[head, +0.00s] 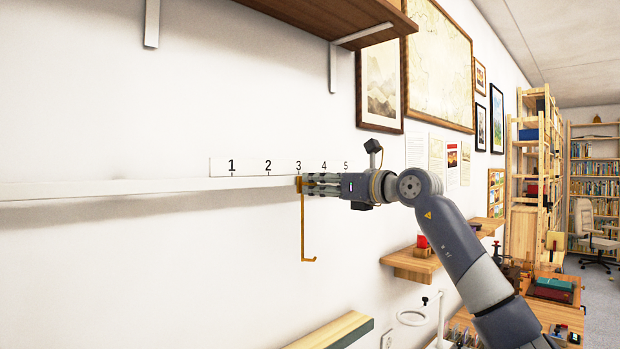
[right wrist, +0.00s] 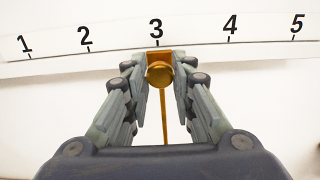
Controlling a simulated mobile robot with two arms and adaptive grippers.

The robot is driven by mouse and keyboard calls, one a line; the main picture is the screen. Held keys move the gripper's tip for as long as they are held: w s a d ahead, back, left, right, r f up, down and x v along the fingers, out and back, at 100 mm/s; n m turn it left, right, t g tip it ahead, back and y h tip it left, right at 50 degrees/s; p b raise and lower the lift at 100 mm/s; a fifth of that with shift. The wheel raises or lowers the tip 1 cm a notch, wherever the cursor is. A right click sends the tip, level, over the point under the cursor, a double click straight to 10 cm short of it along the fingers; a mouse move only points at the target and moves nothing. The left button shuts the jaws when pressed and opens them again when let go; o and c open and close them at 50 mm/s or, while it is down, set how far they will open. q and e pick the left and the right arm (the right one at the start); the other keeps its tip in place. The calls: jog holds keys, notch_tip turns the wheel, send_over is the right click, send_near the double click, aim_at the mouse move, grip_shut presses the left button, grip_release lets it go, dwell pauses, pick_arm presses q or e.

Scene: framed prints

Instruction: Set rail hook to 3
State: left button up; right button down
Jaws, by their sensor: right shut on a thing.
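The brass rail hook (head: 303,222) hangs from the white rail (head: 120,187) on the wall, its stem pointing down and its foot bent to the right. Its top sits under the number 3 of the white scale strip (head: 249,166). In the right wrist view the hook's round knob (right wrist: 159,73) is between the fingers, with the top of the hook directly below the 3. My right gripper (head: 304,184) is shut on the rail hook, reaching in from the right. The fingers hide part of the rail near 4 and 5. My left gripper does not show.
A wooden shelf (head: 318,14) on white brackets is above the rail. A small wooden shelf (head: 412,262) with a red object is at lower right. A plank end (head: 335,332) shows at the bottom. The wall left of the hook is clear.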

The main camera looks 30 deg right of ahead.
jog(key=shift+r, duration=0.1)
jog(key=c, duration=1.4)
grip_release()
jog(key=shift+o, duration=0.2)
jog(key=shift+a, duration=0.1)
jog(key=v, duration=1.2)
